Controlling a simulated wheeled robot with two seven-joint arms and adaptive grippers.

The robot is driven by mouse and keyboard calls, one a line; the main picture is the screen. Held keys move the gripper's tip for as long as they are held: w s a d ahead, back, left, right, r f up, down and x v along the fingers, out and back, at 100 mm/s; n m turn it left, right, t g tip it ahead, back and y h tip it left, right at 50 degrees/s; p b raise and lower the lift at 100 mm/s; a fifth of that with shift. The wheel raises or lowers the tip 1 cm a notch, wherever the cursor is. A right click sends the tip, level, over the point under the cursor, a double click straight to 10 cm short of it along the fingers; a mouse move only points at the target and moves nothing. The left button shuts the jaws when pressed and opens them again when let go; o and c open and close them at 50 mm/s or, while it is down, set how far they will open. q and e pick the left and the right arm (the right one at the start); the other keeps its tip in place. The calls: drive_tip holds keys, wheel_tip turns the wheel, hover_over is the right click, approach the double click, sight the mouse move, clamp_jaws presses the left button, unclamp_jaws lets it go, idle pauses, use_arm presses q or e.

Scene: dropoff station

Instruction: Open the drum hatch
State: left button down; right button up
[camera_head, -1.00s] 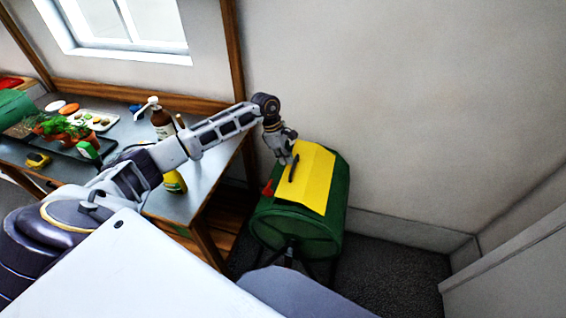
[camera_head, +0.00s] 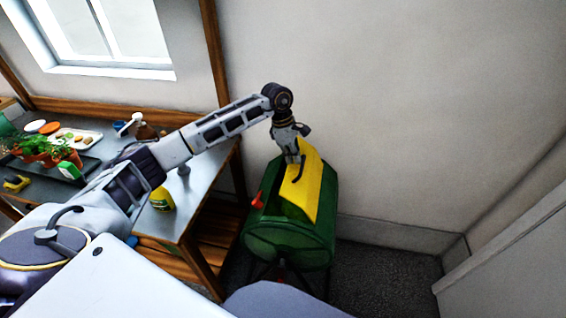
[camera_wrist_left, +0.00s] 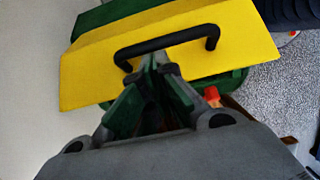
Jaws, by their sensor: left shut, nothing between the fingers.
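The green drum (camera_head: 290,242) stands on a frame right of the workbench. Its yellow hatch (camera_head: 308,192) is tilted, its left edge lifted off the drum and a dark gap showing there. The black handle (camera_head: 299,171) is on the hatch's face. My left gripper (camera_head: 295,158) is at the handle, shut and empty. In the left wrist view its fingertips (camera_wrist_left: 153,62) are together beside the black handle bar (camera_wrist_left: 168,43), over the yellow hatch (camera_wrist_left: 95,75); I cannot tell whether they touch. My right gripper is out of view.
A red part (camera_head: 257,201) sticks out at the drum's left. The workbench (camera_head: 205,185) holds potted plants (camera_head: 40,150), a spray bottle (camera_head: 143,127) and a yellow container (camera_head: 161,199). The wall is close behind the drum; dark floor (camera_head: 385,265) is clear to its right.

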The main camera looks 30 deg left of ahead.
use_arm(q)
drive_tip(key=d, duration=0.1)
drive_tip(key=d+r, duration=0.1)
drive_tip(key=d, duration=0.1)
drive_tip(key=w+d+r, duration=0.1)
drive_tip(key=shift+d+b, duration=0.2)
drive_tip(key=shift+b, duration=0.15)
drive_tip(key=shift+w+d, duration=0.1)
drive_tip(key=shift+d, duration=0.1)
drive_tip(key=shift+a, duration=0.1)
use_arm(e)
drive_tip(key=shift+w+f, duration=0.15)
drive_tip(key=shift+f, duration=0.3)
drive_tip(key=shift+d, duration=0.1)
